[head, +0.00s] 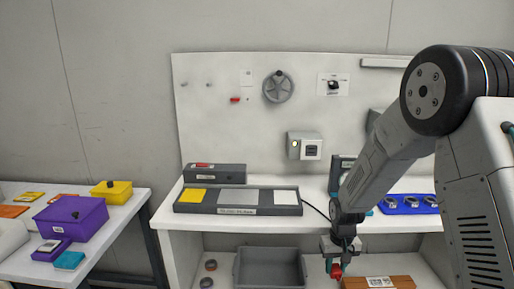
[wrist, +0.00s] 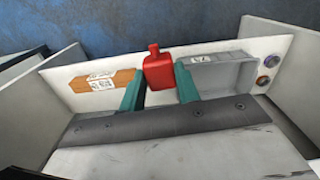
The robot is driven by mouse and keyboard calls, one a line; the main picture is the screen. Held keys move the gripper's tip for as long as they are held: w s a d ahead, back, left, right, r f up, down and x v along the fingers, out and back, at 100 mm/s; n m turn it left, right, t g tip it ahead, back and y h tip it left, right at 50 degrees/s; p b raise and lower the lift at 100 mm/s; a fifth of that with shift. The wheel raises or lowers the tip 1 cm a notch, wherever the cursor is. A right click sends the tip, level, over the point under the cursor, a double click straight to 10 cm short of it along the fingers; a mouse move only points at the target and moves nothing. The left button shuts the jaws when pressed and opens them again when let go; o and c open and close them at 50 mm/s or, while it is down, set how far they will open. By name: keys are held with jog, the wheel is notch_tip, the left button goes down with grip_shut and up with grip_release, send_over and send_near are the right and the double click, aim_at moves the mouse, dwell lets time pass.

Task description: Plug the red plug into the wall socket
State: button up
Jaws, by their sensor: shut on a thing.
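My gripper (head: 336,258) hangs low at the front of the white bench, by its lower shelf. In the wrist view its two teal fingers (wrist: 158,92) are shut on a red block-shaped piece with a narrow neck, which I take for the red plug (wrist: 158,70). The red plug also shows below the gripper in the head view (head: 336,271).
The lower shelf holds a brown labelled box (wrist: 105,85) and a grey bin (wrist: 222,73). On the bench top stand a sectioned tray (head: 238,210), a grey box with a red piece on top (head: 215,175) and a blue tray (head: 408,208). A side table (head: 110,229) stands left.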

jog(key=shift+s+d+f+m, duration=0.15)
jog(key=shift+d+f, duration=0.2)
jog(key=shift+d, duration=0.25)
jog(key=shift+s+d+f+m, duration=0.15)
jog(key=shift+d+f, duration=0.15)
jog(key=shift+d, duration=0.25)
jog(key=shift+d, duration=0.1)
jog(key=d, duration=0.3)
jog(key=shift+d, duration=0.35)
